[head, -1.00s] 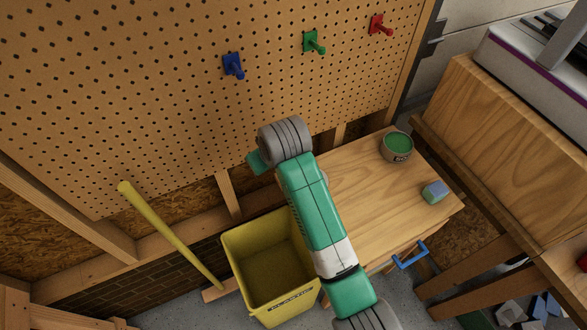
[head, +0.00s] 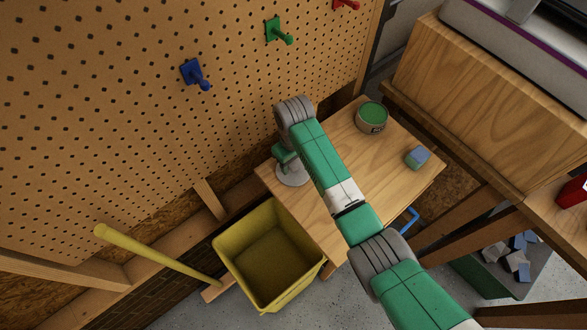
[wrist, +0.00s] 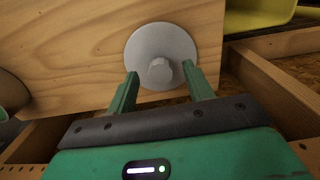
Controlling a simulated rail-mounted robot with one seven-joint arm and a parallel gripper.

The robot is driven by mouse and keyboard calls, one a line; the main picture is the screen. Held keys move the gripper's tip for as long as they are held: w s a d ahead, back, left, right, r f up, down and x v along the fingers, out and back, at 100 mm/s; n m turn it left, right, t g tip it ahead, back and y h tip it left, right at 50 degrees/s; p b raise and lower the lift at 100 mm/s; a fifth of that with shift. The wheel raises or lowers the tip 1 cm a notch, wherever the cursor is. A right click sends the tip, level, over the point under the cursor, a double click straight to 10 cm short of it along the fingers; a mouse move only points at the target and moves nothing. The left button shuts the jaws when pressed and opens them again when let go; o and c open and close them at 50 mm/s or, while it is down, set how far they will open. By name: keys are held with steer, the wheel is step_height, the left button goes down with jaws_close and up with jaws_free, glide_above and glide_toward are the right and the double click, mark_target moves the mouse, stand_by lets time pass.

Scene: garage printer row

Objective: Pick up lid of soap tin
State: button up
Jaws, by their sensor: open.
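The lid, a round grey disc with a short knob, lies on the wooden table top in the wrist view (wrist: 146,40). It shows partly behind my arm in the head view (head: 294,178). My gripper (wrist: 160,74) is open, with its two green fingers on either side of the knob in the picture. The knob looks free of both fingers, and the height gap is hard to judge. The soap tin (head: 372,122), round and open with green inside, stands farther right on the table. My gripper (head: 284,156) is partly hidden behind the arm in the head view.
A blue and green block (head: 417,158) sits on the table's right side. A yellow bin (head: 236,258) stands on the floor at the table's left. A pegboard (head: 120,110) with coloured pegs rises behind. A wooden cabinet (head: 490,95) stands on the right.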

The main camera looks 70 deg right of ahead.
step_height(320, 180, down, 2)
steer(key=shift+f, duration=0.15)
steer(key=c, duration=1.1)
steer(key=shift+o, duration=0.2)
steer(key=shift+r, duration=0.2)
